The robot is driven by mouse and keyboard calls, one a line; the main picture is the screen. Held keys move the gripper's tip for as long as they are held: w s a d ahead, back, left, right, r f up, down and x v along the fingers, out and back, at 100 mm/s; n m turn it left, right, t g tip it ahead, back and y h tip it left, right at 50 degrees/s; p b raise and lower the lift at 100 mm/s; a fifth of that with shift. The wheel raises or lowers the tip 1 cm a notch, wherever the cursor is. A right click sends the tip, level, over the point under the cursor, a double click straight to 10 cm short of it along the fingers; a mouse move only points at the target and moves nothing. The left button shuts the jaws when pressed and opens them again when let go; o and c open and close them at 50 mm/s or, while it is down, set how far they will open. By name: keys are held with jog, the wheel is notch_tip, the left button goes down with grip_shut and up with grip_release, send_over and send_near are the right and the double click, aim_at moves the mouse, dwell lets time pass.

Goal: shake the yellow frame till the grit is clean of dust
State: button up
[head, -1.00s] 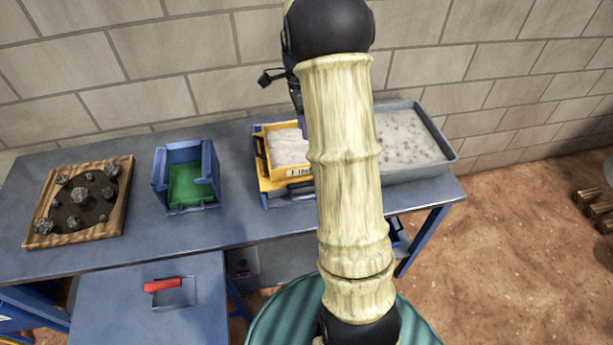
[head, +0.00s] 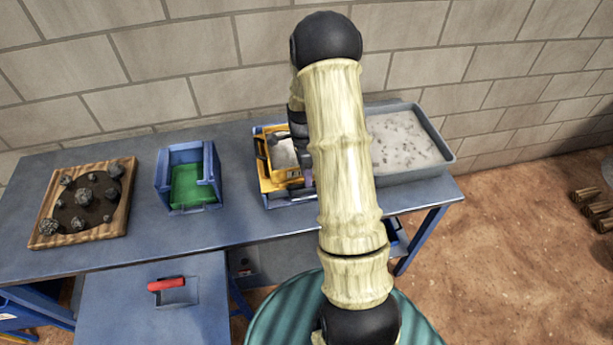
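The yellow frame (head: 266,175) sits at the back of the blue bench, with pale grit (head: 284,153) inside it. My arm hides its right part. My gripper (head: 282,143) is low over the frame, with dark parts around its upper edge. The arm covers most of the gripper, so I cannot tell whether its fingers are apart or closed on the rim. A grey tray (head: 447,163) of pale dusty grit stands right of the frame, partly behind my arm.
A blue box with a green floor (head: 187,188) stands left of the frame. A wooden tray (head: 52,240) of dark rocks lies farther left. A red-handled scoop (head: 167,284) lies on the lower front surface. The brick wall (head: 150,60) is close behind the bench.

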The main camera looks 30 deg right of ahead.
jog(key=shift+s+a+f, duration=0.1)
jog(key=shift+s+f, duration=0.1)
jog(key=shift+f, duration=0.85)
jog(key=shift+c, duration=0.5)
grip_shut()
jog(key=shift+w+d, duration=0.25)
jog(key=shift+w, duration=0.6)
jog(key=shift+w+d, duration=0.25)
jog(key=shift+w, duration=0.6)
jog(key=shift+s, duration=0.1)
jog(key=shift+o, duration=0.5)
grip_release()
jog(key=shift+s+a, duration=0.1)
jog(key=shift+s, duration=0.1)
